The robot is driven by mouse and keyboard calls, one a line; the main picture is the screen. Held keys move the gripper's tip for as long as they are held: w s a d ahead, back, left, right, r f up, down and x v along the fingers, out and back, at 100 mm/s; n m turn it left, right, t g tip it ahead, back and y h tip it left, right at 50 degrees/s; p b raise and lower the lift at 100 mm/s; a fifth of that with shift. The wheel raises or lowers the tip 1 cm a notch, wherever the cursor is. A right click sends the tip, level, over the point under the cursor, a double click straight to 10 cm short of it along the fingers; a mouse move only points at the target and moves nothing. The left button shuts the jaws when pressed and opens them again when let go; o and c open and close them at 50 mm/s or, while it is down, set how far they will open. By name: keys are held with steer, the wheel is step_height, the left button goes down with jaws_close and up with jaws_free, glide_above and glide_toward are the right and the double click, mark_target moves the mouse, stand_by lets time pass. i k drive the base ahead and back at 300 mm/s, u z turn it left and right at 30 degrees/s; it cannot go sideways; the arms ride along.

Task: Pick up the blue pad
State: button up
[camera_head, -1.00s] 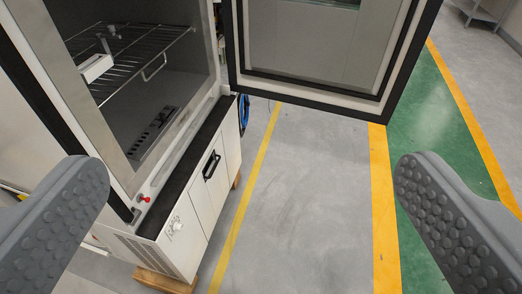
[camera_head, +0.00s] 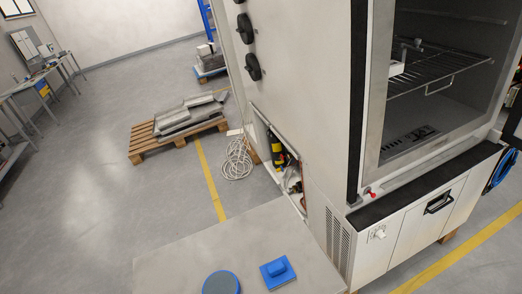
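Two blue objects are on a pale grey flat surface (camera_head: 190,262) at the bottom of the view. One is a flat square blue piece (camera_head: 268,284) with a raised rounded block on top. The other is a round blue disc (camera_head: 221,284) to its left, with a darker top and a brighter blue rim, close to the bottom edge of the picture. I cannot tell for certain which of them is the blue pad. My gripper's fingers do not show now, and nothing held is visible.
A large white test chamber (camera_head: 300,90) stands right of the surface, its compartment open with a wire rack (camera_head: 440,72) inside. A low opening in its side shows a yellow-black part (camera_head: 279,152). A coiled cable (camera_head: 237,160) and loaded pallet (camera_head: 178,132) lie beyond. Floor at left is clear.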

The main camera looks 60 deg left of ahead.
mark_target(278, 272)
steer(key=u, duration=0.2)
steer(key=k, duration=0.5)
steer(key=u, duration=0.75)
steer(key=k, duration=0.4)
steer(key=z, duration=0.55)
steer(key=i, duration=1.25)
steer(key=u, duration=0.1)
